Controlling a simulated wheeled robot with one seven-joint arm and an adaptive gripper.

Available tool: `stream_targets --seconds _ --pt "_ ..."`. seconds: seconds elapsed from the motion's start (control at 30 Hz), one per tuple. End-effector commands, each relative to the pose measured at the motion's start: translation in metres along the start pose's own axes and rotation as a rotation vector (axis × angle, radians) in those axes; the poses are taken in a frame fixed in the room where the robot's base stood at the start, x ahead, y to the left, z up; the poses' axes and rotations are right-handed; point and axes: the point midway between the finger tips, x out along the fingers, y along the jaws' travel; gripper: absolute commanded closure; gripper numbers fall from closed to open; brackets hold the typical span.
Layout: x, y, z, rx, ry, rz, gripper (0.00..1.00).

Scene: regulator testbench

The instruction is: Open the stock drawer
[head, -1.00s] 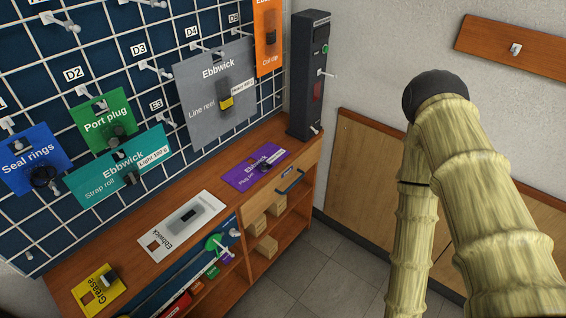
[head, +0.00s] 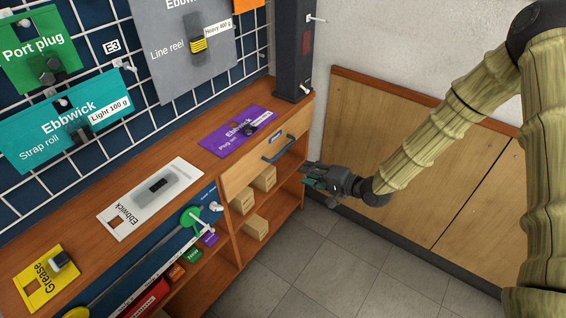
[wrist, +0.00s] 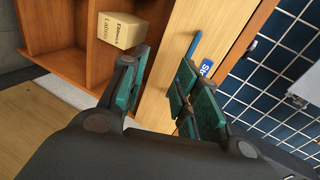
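The stock drawer (head: 262,165) is a light wooden front under the bench top at its right end. It looks closed. Its dark blue bar handle (head: 278,148) runs along the front, with a small blue label above it. In the wrist view the drawer front (wrist: 200,45) shows past my fingers, with part of the blue handle (wrist: 193,46). My gripper (head: 312,177) is to the right of the drawer and lower than the handle, apart from it. Its teal-padded fingers (wrist: 160,88) are spread open with nothing between them.
Open shelves under the drawer hold several cardboard boxes (head: 264,179). A dark upright device (head: 293,50) stands at the bench's right end. A purple Ebbwick card (head: 238,131) lies on the bench top (head: 205,160). The floor (head: 330,255) in front is clear.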

Motion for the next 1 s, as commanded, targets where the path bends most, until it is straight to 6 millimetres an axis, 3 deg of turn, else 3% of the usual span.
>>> stream_targets --seconds 0.13,0.37,1.0 --pt "0.008 -0.024 -0.021 0.033 -0.025 -0.093 0.69" --pt "0.017 -0.037 -0.026 0.049 -0.042 -0.124 0.69" --pt "0.106 -0.047 -0.022 0.048 -0.041 -0.122 0.69"
